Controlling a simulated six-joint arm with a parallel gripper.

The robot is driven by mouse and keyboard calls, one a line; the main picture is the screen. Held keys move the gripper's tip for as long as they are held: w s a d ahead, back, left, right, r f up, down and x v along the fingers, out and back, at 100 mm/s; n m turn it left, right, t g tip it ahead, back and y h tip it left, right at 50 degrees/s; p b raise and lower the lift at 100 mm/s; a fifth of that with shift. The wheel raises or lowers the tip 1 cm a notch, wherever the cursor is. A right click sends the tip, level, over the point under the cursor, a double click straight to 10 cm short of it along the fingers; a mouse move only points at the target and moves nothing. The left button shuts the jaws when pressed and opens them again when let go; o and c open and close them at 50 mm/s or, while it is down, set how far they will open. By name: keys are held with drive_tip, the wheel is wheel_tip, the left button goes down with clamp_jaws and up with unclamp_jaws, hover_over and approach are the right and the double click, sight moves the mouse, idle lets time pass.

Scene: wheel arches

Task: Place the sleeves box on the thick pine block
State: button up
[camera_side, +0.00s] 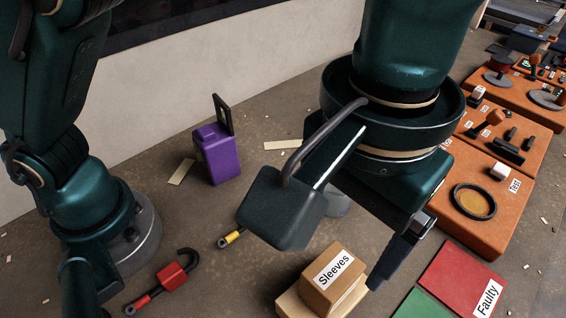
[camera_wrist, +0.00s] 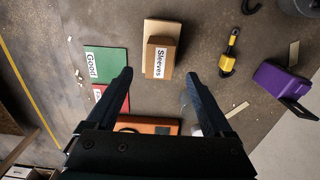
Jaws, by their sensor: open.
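The sleeves box (camera_side: 333,281) is a small brown carton with a white "Sleeves" label. It sits upright on the pale pine block (camera_side: 290,304), offset so that part of the block's top shows beside it. In the wrist view the sleeves box (camera_wrist: 159,58) covers much of the pine block (camera_wrist: 163,27), whose far end shows beyond it. My gripper (camera_wrist: 159,76) is open and empty, its two fingers spread wide on either side of the box's near end, apart from it. In the side view my gripper (camera_side: 385,270) is just right of the box; only one finger shows clearly.
Green (camera_wrist: 107,62) and red "Faulty" (camera_side: 463,280) mats lie right of the block in the side view. An orange "Test" board (camera_side: 480,225) with parts lies beyond. A purple padlock-like object (camera_side: 219,155), a red one (camera_side: 172,276) and a yellow one (camera_wrist: 229,55) lie on the bench.

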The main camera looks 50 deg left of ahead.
drive_tip(key=shift+a+r, duration=0.1)
drive_tip(key=shift+r, duration=0.95)
drive_tip(key=w+a+r+t+h, duration=0.1)
drive_tip(key=w+a+r, duration=0.2)
drive_tip(key=a, duration=0.5)
drive_tip(key=s+a+f+t, duration=0.2)
drive_tip(key=a, duration=0.6)
drive_tip(key=s+a+f+t+y, duration=0.1)
drive_tip(key=s+a+f+t, duration=0.1)
drive_tip(key=a, duration=0.6)
drive_tip(key=shift+s+a+f+t, duration=0.3)
drive_tip(key=shift+s+a+f, duration=0.1)
drive_tip(key=shift+f, duration=0.15)
